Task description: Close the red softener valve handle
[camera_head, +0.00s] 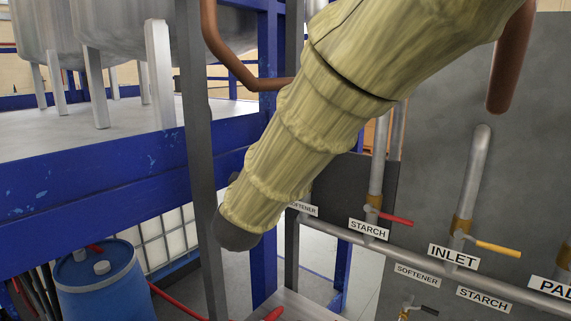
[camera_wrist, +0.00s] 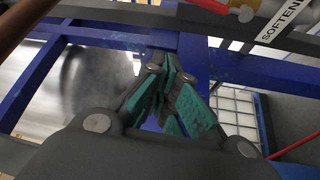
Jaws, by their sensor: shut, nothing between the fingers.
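In the wrist view a red valve handle (camera_wrist: 210,5) shows at the top edge, cut off by the frame. It sits beside a pale valve fitting (camera_wrist: 243,13) on a grey pipe, near a white SOFTENER label (camera_wrist: 284,19). My gripper (camera_wrist: 171,72) has teal finger pads, drawn together with nothing held. It is apart from the handle, which lies above and right of the fingertips in that view. In the head view my sleeved arm covers the area left of the upper SOFTENER label (camera_head: 304,209), and that valve's handle cannot be made out. The fingers are hidden there.
A red handle (camera_head: 396,219) sits by the upper STARCH label (camera_head: 369,229), and a yellow handle (camera_head: 498,248) by INLET (camera_head: 453,256). A grey post (camera_head: 200,150) and blue beam (camera_head: 130,184) stand close to my arm. A blue barrel (camera_head: 97,285) is lower left.

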